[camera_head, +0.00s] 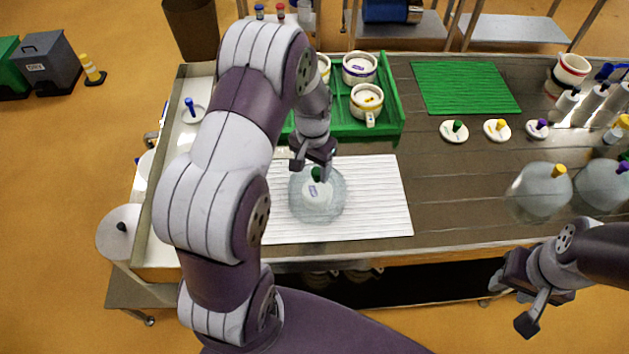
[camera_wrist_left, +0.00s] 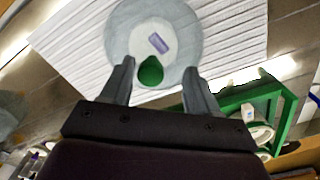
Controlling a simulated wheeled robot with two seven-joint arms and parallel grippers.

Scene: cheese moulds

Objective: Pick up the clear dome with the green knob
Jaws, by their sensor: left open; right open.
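The clear dome (camera_head: 330,207) with its green knob (camera_head: 316,173) stands on a white ribbed mat (camera_head: 385,200) in the middle of the table. A white piece with a small label shows through the dome. In the left wrist view the green knob (camera_wrist_left: 150,71) lies between the open fingertips of my left gripper (camera_wrist_left: 158,78), and the dome (camera_wrist_left: 120,40) lies beyond it. My left gripper (camera_head: 318,165) is directly over the dome in the head view; I cannot tell whether it touches the knob. My right gripper (camera_head: 515,303) is open and empty at the lower right, off the table's front edge.
A green crate (camera_head: 393,95) with several white moulds stands behind the mat. A green mat (camera_head: 463,87) lies at the back right. A yellow-knobbed dome (camera_head: 541,192) stands further right.

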